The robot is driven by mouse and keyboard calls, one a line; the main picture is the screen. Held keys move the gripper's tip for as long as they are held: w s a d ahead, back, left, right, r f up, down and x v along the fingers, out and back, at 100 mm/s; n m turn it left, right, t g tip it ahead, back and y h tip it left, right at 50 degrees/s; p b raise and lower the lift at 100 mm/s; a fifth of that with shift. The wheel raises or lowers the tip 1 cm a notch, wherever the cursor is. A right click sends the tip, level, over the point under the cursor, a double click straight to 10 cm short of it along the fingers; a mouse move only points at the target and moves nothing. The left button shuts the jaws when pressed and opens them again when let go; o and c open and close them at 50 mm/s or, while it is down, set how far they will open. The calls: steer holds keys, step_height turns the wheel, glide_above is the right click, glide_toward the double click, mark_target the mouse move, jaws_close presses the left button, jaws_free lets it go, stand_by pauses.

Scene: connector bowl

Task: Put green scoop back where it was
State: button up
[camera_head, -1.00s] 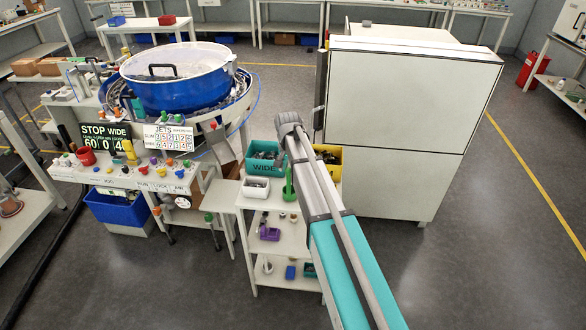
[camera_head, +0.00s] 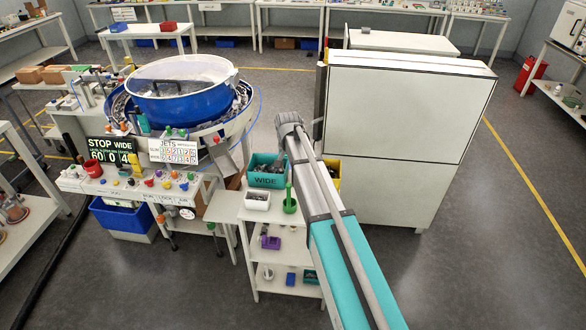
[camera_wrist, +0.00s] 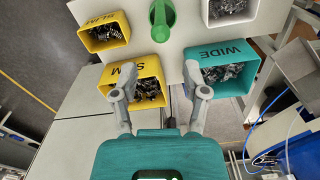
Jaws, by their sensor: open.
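The green scoop (camera_head: 289,204) stands on the top shelf of a white stand in the head view, its handle pointing up. In the wrist view the green scoop (camera_wrist: 158,24) is at the top middle, beyond my fingertips and apart from them. My gripper (camera_wrist: 160,82) is open, with nothing between its fingers. It hangs over the yellow and teal bins.
A teal bin marked WIDE (camera_wrist: 222,87), a yellow bin (camera_wrist: 153,66), a second yellow bin (camera_wrist: 104,42) and a white bin (camera_wrist: 232,22) crowd around the scoop. In the head view a tall white cabinet (camera_head: 395,140) stands to the right.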

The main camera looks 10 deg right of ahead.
steer(key=shift+r, duration=0.15)
stand_by(0.6)
steer(key=shift+s, duration=0.15)
steer(key=s+d+n, duration=0.2)
steer(key=s+n, duration=0.3)
steer(key=s, duration=2)
steer(key=shift+s+d+n, duration=0.3)
steer(key=shift+s, duration=0.05)
